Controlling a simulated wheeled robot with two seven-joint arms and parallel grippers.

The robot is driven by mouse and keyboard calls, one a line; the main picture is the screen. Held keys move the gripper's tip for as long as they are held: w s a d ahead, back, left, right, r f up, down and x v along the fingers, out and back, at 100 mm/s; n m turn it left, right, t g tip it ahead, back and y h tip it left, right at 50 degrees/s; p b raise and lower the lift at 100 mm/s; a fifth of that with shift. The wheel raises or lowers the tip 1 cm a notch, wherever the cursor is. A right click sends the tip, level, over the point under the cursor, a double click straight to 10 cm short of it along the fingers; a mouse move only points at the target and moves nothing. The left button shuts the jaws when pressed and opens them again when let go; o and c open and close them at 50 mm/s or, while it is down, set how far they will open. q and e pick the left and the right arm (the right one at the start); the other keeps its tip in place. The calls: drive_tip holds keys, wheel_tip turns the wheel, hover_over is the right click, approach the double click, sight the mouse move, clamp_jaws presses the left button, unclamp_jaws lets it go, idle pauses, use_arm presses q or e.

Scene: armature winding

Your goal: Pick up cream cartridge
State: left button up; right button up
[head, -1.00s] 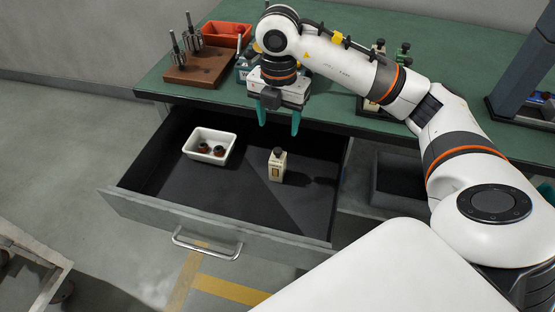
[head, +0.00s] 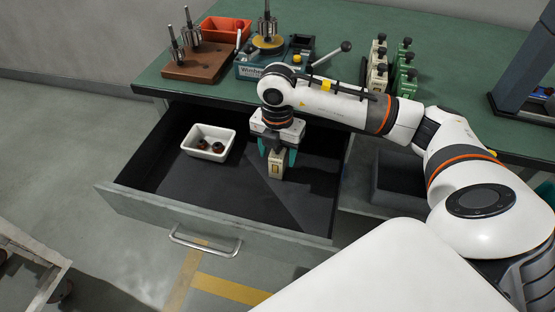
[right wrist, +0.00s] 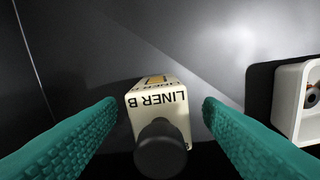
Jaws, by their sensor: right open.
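The cream cartridge (head: 275,167) stands upright in the open drawer. In the right wrist view the cartridge (right wrist: 158,104) shows a dark round knob on top and the letters "LINER B". My right gripper (head: 277,156) is lowered over it from above. Its teal fingers are open, one on each side of the cartridge, with a gap to it on both sides in the right wrist view (right wrist: 158,112). The cartridge's top is hidden in the head view by the gripper. My left gripper is not in view.
A white tray (head: 186,148) with small dark-and-copper parts sits in the drawer's left. The drawer's front wall (head: 210,221) has a metal handle. On the green bench (head: 330,20) stand a winding fixture (head: 262,68), an orange bin (head: 222,26), and several cream and green cartridges.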

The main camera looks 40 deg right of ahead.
drive_tip(key=c, duration=1.2)
drive_tip(key=shift+r, duration=0.15)
